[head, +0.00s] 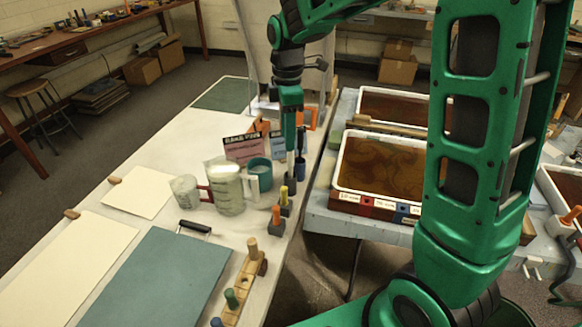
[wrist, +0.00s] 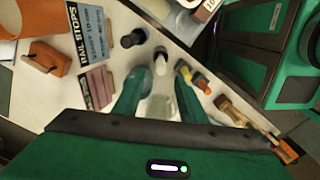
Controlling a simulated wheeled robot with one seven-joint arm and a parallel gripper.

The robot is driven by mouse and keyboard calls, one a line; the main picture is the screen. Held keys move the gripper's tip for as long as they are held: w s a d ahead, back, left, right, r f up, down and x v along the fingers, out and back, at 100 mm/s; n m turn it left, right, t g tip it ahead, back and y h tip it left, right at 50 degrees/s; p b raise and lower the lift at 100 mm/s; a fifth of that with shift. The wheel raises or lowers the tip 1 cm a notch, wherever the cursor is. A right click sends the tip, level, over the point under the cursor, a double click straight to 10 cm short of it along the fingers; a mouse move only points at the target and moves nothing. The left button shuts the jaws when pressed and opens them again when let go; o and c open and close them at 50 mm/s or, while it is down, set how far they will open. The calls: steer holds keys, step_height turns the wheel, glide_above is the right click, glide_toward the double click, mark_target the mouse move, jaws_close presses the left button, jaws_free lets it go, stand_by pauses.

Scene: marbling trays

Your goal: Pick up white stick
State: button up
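The white stick (wrist: 160,58) shows in the wrist view as a pale upright piece on a small dark base, between my two fingers. Its lower part looks blurred and cloudy, and I cannot tell whether the fingers touch it. My gripper (wrist: 158,100) has its two teal fingers apart, one on each side of the white stick. In the head view my gripper (head: 291,168) points down over the right edge of the white table, near a dark stick (head: 301,138). The white stick is mostly hidden there.
A yellow stick (head: 284,196) and an orange stick (head: 276,214) stand in front of my gripper. A teal mug (head: 260,172) and a pale measuring jug (head: 228,190) are close on the left. A marbling tray (head: 338,186) stands to the right across a gap.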

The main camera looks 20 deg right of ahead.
mark_target(291, 167)
steer(key=f, duration=0.8)
steer(key=shift+d, duration=0.4)
jaws_close()
